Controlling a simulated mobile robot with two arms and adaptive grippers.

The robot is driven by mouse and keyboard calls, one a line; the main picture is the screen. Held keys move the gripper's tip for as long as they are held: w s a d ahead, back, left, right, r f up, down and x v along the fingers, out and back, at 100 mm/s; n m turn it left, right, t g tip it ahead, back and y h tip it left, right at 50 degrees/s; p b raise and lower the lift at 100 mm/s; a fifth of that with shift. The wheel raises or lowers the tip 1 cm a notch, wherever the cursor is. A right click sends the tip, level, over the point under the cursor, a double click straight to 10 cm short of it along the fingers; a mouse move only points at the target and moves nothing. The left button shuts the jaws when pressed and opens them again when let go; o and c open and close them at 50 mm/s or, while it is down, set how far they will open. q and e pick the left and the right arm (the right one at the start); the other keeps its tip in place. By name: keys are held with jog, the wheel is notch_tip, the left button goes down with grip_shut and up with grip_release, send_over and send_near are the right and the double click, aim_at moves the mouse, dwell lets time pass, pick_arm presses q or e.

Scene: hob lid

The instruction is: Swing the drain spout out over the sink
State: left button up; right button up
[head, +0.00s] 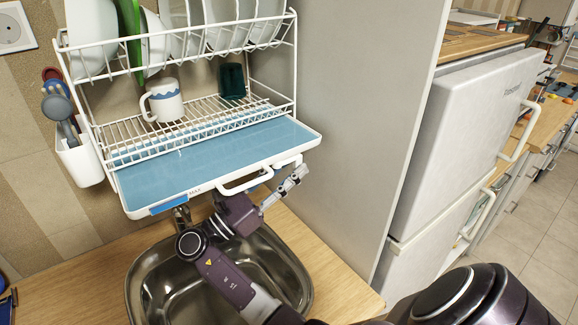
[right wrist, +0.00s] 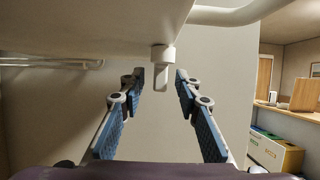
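The dish rack's blue drip tray (head: 215,155) has a white rim and sits above the sink (head: 160,285). In the right wrist view, a short white peg-like piece (right wrist: 162,70), which looks like the drain spout, hangs under the tray's underside (right wrist: 100,22). I cannot clearly pick it out in the head view. My right gripper (head: 298,176) is beside the tray's front right corner. It is open in the right wrist view (right wrist: 161,80), with the piece between its fingers in the picture; no contact shows. My left gripper is not in view.
The rack holds plates, a white mug (head: 164,102) and a dark green cup (head: 232,82). A tall grey panel (head: 340,110) and a fridge (head: 460,135) stand to the right. Bare wooden counter (head: 335,285) lies right of the sink.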

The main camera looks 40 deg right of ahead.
grip_shut()
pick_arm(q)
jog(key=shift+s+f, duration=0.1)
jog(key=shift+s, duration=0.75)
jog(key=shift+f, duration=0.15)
pick_arm(e)
jog(key=shift+f+g, duration=0.1)
jog(key=shift+g, duration=0.3)
pick_arm(q)
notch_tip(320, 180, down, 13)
jog(key=b, duration=1.3)
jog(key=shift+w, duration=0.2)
pick_arm(e)
jog(key=shift+s+a+m+g+y, duration=0.15)
jog(key=shift+s+m+g+y, duration=0.15)
jog(key=shift+m+g+y, duration=1.3)
jog(key=shift+s+a+m+g+y, duration=0.15)
jog(key=shift+s+m+g+y, duration=0.55)
jog(key=shift+g, duration=1.85)
jog(key=shift+w+a+m+g+y, duration=0.15)
jog(key=shift+m+g+y, duration=0.65)
jog(key=shift+m+g, duration=1)
jog(key=shift+s+n+g, duration=0.15)
jog(key=shift+n+g, duration=0.1)
jog(key=shift+n, duration=0.05)
grip_release()
